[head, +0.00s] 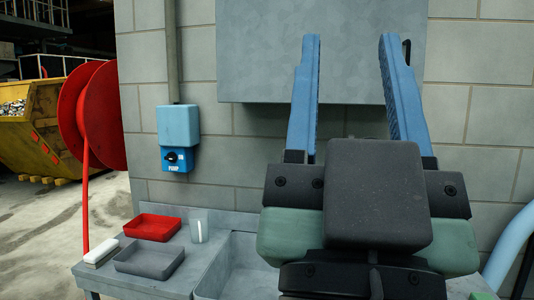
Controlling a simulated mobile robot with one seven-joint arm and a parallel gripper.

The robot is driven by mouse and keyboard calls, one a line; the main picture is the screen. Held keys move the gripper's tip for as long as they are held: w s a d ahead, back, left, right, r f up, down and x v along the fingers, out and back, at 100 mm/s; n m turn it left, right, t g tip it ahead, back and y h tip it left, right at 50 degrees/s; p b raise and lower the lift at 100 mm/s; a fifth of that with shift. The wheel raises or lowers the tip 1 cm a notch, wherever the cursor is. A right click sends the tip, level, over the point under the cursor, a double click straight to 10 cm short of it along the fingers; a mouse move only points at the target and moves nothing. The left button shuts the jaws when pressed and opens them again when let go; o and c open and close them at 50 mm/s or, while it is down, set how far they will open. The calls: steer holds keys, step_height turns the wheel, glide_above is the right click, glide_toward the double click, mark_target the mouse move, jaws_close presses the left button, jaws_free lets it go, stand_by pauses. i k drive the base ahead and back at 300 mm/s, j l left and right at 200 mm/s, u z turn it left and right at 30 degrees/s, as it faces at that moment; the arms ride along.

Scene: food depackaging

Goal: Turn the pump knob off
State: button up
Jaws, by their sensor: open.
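The pump knob (171,157) is a small black rotary knob on a blue switch box labelled PUMP (177,168). The box is fixed to the grey block wall, under a light blue upper housing (178,125) with a conduit running up from it. The knob is too small to tell its exact setting.
A grey bench with a sink (235,262) stands below the switch box. On it are a red tray (152,227), a grey tray (149,258), a clear cup (199,228) and a white block (101,251). A red hose reel (98,115) hangs left. A grey panel (255,50) is on the wall.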

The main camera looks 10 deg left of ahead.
mark_target(171, 157)
steer(key=i+j, duration=1.8)
steer(key=j, duration=0.15)
steer(key=k+j+u, duration=0.05)
steer(key=j, duration=0.05)
